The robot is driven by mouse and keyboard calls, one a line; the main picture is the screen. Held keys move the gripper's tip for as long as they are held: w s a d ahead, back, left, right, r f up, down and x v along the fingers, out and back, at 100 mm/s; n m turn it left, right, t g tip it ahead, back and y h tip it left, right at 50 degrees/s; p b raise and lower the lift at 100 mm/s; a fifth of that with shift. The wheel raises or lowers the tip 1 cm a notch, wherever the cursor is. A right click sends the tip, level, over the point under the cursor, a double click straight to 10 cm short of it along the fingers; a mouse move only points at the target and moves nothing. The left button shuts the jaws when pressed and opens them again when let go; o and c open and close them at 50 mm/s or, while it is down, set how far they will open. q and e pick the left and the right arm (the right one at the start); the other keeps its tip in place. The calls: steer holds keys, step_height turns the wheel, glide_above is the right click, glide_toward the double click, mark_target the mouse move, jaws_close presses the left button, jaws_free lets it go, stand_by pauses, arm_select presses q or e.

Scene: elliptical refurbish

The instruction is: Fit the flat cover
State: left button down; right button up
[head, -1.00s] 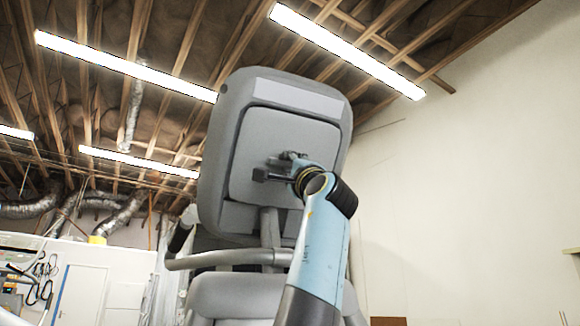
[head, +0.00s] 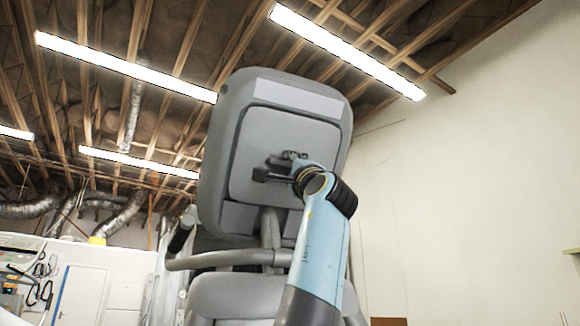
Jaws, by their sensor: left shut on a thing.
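The flat cover (head: 285,130) is a grey, rounded square panel. It lies against the face of the elliptical's large grey console housing (head: 214,145), inside its rim and below a lighter strip. My left gripper (head: 272,172) is in front of the panel's lower middle and is shut on the cover; its fingertips and the exact grip point are hard to make out. Whether the cover is flush or slightly proud of the housing cannot be told. My right gripper is not in view.
The elliptical's handlebar (head: 215,259) and grey body (head: 232,297) stand below the console. Ceiling lights (head: 345,50) and wooden beams are above. A bare wall (head: 470,180) is on the right, with open space before it. Ducts (head: 115,215) and a door (head: 82,293) are at left.

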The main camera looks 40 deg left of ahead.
arm_select(q)
steer(key=shift+w+a+r, duration=0.2)
steer(key=shift+a+r, duration=0.1)
steer(key=shift+r, duration=0.05)
stand_by(0.5)
steer(key=c, duration=1.2)
jaws_free()
steer(key=shift+f, duration=0.1)
steer(key=v, duration=0.7)
steer(key=shift+s+d+f, duration=0.1)
steer(key=shift+d, duration=0.05)
steer(key=shift+f, duration=0.1)
